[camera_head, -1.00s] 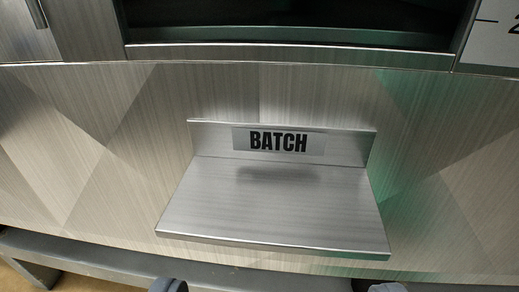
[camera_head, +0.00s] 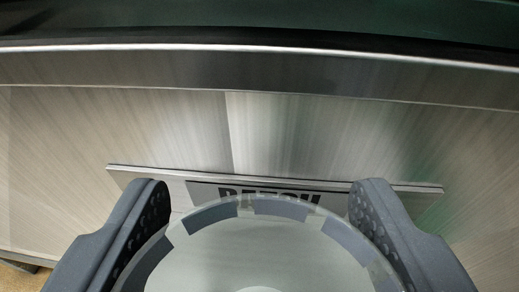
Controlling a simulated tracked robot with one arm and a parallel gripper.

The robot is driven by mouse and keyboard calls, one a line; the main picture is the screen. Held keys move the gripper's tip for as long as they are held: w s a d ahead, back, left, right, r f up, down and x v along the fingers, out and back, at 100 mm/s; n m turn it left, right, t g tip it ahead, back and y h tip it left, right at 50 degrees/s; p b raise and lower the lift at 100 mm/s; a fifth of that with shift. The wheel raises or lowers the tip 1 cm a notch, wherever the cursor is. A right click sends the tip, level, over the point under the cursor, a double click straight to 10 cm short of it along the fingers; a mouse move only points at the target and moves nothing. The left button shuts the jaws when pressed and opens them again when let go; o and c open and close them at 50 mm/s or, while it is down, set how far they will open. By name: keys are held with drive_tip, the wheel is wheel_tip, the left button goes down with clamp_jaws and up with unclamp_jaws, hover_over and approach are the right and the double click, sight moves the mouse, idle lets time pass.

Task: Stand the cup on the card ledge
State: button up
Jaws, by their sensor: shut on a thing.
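The cup (camera_head: 262,250) is at the bottom middle of the view, seen from above with its round rim, marked with grey blocks, toward me. My gripper (camera_head: 260,205) is shut on it, one dark finger on each side. The card ledge (camera_head: 420,189) is ahead; only the top of its upright back plate shows, with the BATCH label partly covered by the cup's rim. The ledge's flat shelf is hidden behind the cup and fingers. I cannot tell whether the cup's base touches the shelf.
A brushed metal panel (camera_head: 170,125) rises behind the ledge. Above it runs a metal lip (camera_head: 260,70) below a dark opening (camera_head: 260,25). A bit of tan floor shows at the lower left.

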drive_tip(key=shift+w+f, duration=0.9)
drive_tip(key=shift+w, duration=0.25)
drive_tip(key=o, duration=1)
drive_tip(key=shift+c, duration=0.2)
drive_tip(key=shift+r, duration=0.1)
drive_tip(key=shift+s+r, duration=0.1)
drive_tip(key=shift+s, duration=0.15)
drive_tip(key=v, duration=1.1)
drive_tip(key=shift+s+p, duration=0.3)
drive_tip(key=shift+p, duration=0.05)
drive_tip(key=shift+r, duration=0.1)
